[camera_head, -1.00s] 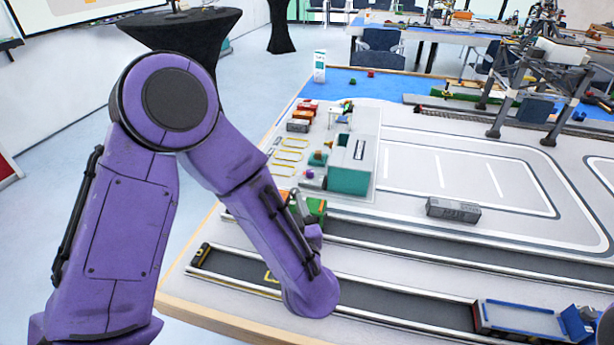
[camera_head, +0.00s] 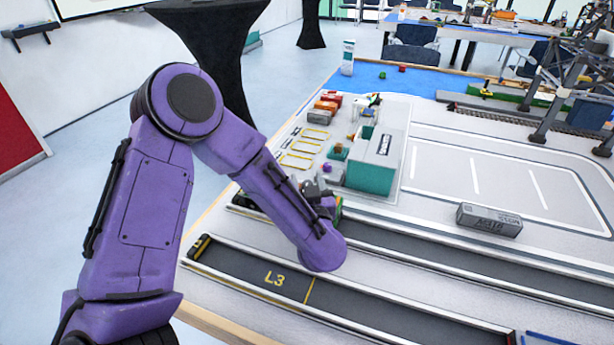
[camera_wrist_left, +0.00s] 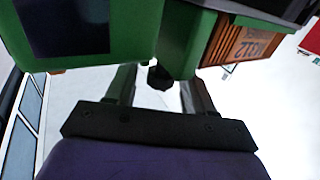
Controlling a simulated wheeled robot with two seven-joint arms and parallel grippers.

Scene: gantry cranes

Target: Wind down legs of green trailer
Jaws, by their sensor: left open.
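My left gripper (camera_head: 318,195) is at the lane beside the teal building, partly hidden behind my left forearm. Only a sliver of a green vehicle (camera_head: 338,211) shows beside it. In the left wrist view, a green cab-like body with a dark window (camera_wrist_left: 62,25) is at upper left. A green trailer part (camera_wrist_left: 184,42) carries an orange container (camera_wrist_left: 243,43). A small black knob (camera_wrist_left: 160,77) hangs below the green part. My left gripper's two fingers (camera_wrist_left: 160,92) are apart, with the knob appearing between their tips. Contact cannot be told. My right gripper is out of view.
A teal building (camera_head: 372,172) stands behind the lane. A grey container (camera_head: 489,220) lies to the right on the road. Lane L3 (camera_head: 345,300) is clear in front. A crane (camera_head: 560,85) stands at the back right.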

